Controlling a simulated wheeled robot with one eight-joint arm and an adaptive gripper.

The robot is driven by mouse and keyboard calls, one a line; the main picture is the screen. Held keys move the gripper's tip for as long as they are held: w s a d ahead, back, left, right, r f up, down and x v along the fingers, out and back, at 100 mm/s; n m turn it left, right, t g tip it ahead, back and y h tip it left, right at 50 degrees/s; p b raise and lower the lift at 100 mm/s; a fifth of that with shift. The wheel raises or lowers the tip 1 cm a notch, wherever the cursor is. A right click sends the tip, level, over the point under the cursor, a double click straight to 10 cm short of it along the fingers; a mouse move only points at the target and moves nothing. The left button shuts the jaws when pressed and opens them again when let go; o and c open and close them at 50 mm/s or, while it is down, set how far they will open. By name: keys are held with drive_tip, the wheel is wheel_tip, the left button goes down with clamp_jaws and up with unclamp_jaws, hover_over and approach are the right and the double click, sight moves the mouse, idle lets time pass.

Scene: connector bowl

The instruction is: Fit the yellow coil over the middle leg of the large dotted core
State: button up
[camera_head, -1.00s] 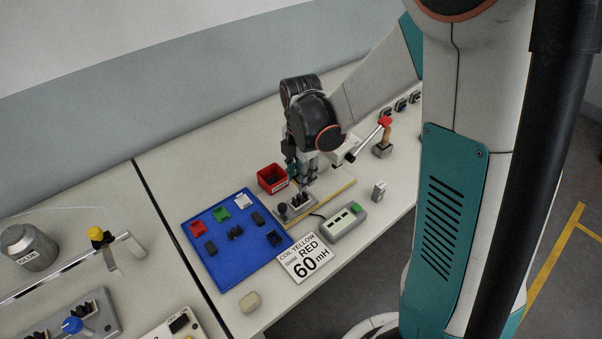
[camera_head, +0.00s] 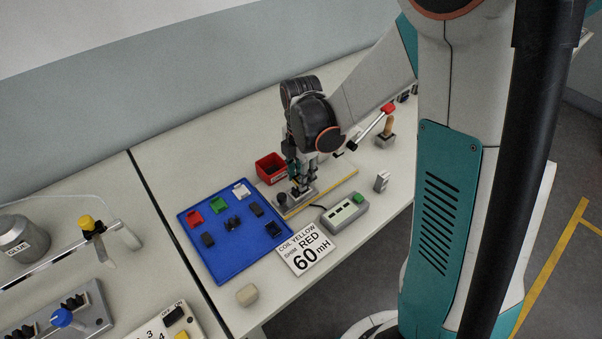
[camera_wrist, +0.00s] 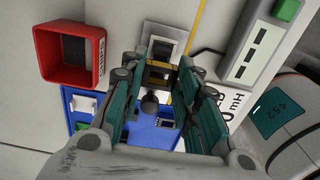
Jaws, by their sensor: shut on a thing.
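My gripper (camera_head: 301,188) points down over the grey fixture (camera_head: 306,198) on the wooden-edged board. In the wrist view its fingers (camera_wrist: 160,78) are closed around a small yellow-brown piece, which looks like the yellow coil (camera_wrist: 157,75). The coil is mostly covered by the fingers, and in the head view it cannot be made out. The dark core in the fixture is hidden behind my gripper, so its dots and middle leg do not show. I cannot tell whether the coil is around the leg or above it.
A blue tray (camera_head: 224,262) with coloured and dark parts lies to the left. A red bin (camera_head: 270,167) stands behind the fixture. A grey meter box (camera_head: 345,213) and a "COIL YELLOW, SHIM RED, 60 mH" card (camera_head: 306,252) are in front. A red-knobbed lever (camera_head: 372,130) reaches over at the right.

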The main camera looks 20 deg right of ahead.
drive_tip(key=shift+f+b, duration=1.05)
drive_tip(key=shift+f, duration=0.35)
drive_tip(key=o, duration=1)
wheel_tip(320, 180, up, 12)
drive_tip(key=s+r+m+t, duration=0.2)
drive_tip(key=s+m, duration=0.3)
drive_tip(key=m, duration=0.2)
drive_tip(key=s+r+m+t, duration=0.2)
drive_tip(key=s+m, duration=0.3)
drive_tip(key=m, duration=0.2)
drive_tip(key=s+r+m+t, duration=0.2)
drive_tip(key=s+m+t, duration=0.1)
drive_tip(key=s+m, duration=0.2)
drive_tip(key=shift+a+r+m, duration=0.1)
drive_tip(key=shift+a+m, duration=0.05)
drive_tip(key=shift+m, duration=1.15)
